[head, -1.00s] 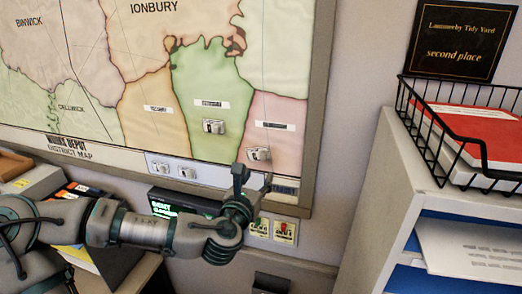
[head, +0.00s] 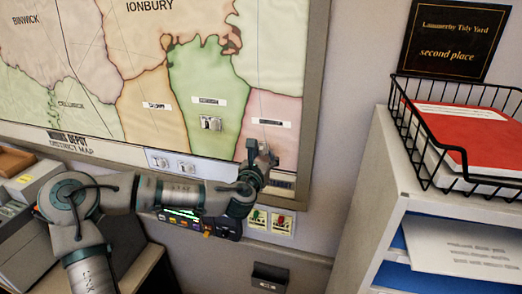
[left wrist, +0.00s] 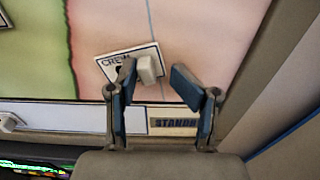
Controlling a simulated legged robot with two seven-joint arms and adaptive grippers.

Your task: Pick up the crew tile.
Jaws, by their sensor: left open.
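The crew tile (left wrist: 113,61) is a white tile lettered "CREW" with a pale raised knob (left wrist: 150,68). It sits tilted on the pink district of the wall map, near the lower frame. My left gripper (left wrist: 156,78) is open in the left wrist view. Its left finger overlaps the tile's lower part, just left of the knob, and its right finger is right of the knob. Nothing shows as gripped, and I cannot tell whether a finger touches. In the head view my left gripper (head: 262,152) covers most of the tile. My right gripper is not in view.
Another tile (head: 210,123) sits on the green district. Two more tiles (head: 186,167) are on the white strip below the map. A "STANDBY" label (left wrist: 173,123) is under the pink district. A shelf with a black wire basket (head: 450,150) stands at right.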

